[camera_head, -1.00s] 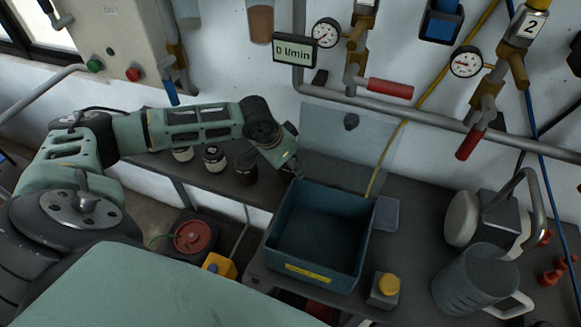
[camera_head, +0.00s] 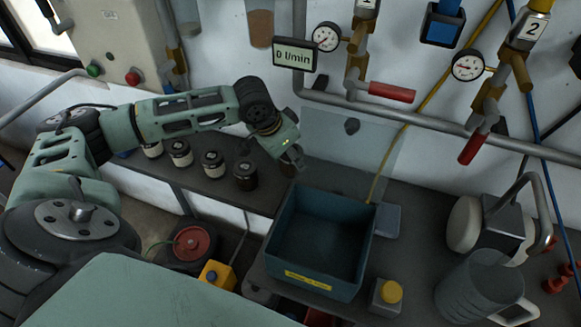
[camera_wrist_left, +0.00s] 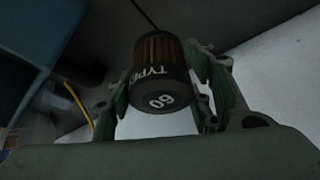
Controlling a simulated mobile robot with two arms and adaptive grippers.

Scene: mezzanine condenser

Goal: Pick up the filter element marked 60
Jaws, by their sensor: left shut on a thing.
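The filter element marked 60 (camera_wrist_left: 156,75) shows in the left wrist view. It is a dark cylinder with a brown ribbed body, and its end cap reads TYPE and 60. My left gripper (camera_wrist_left: 165,98) is shut on it, with a green finger on each side. In the head view my left gripper (camera_head: 292,160) is above the back left corner of the blue bin (camera_head: 284,218), outside its opening. The element is mostly hidden there. My right gripper is not in view.
Several dark jars with pale labels, one of them a jar (camera_head: 213,163), stand on the shelf left of the bin. A yellow-topped block (camera_head: 389,292) and a clear jug (camera_head: 478,287) stand to the right. Pipes and red-handled valves (camera_head: 392,92) line the wall.

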